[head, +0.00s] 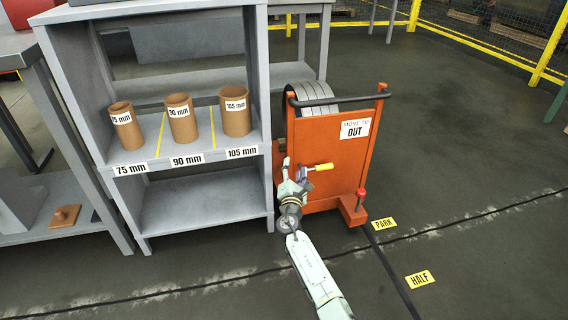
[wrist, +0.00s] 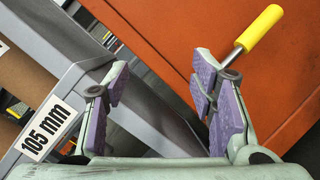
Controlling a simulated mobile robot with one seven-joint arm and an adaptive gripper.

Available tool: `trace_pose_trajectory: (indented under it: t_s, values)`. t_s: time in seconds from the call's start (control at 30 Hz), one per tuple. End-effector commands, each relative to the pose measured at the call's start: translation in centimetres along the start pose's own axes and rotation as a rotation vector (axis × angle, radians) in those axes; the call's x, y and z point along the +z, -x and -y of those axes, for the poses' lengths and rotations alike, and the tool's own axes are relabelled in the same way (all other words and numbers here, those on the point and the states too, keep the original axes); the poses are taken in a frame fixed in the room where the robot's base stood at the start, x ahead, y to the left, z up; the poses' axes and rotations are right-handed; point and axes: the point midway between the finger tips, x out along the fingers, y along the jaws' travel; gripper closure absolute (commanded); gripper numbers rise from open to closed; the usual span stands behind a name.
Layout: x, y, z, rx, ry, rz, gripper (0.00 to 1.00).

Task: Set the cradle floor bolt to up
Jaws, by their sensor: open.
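The orange cradle (head: 306,133) stands on the floor right of the grey shelf, with a sign reading "MOVE TO OUT". A red-knobbed pin (head: 360,194), which looks like the floor bolt, stands upright in an orange block at its lower right corner. A yellow-handled lever (head: 323,166) sticks out from the cradle's face; its handle shows in the wrist view (wrist: 259,28). My gripper (head: 287,166) is open and empty in front of the cradle's left side. In the wrist view my gripper (wrist: 160,76) has the lever's shank close outside its right finger; contact is unclear.
The grey shelf (head: 205,222) stands close at my gripper's left, with several brown tubes on its upper board. Yellow "PARK" (head: 384,223) and "HALF" (head: 419,279) labels lie on the floor by a dark line. The floor at the right is clear.

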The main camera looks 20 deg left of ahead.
Motion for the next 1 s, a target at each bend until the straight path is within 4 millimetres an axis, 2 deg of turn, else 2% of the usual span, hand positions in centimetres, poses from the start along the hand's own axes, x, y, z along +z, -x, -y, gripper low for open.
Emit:
trace_pose_trajectory:
  t_s: [0.1, 0.3, 0.87, 0.97, 1.0]
  values:
    - [0.0, -0.1, -2.1, 0.02, -0.048, -0.008, 0.49]
    - [-0.1, -0.1, -3.9, 0.039, -0.095, -0.018, 0.49]
    - [-0.1, -0.1, -4.4, 0.043, -0.108, -0.02, 0.49]
    - [-0.1, -0.1, -5.8, 0.057, -0.135, -0.026, 0.49]
    - [0.0, -0.1, -7.0, 0.07, -0.164, -0.033, 0.49]
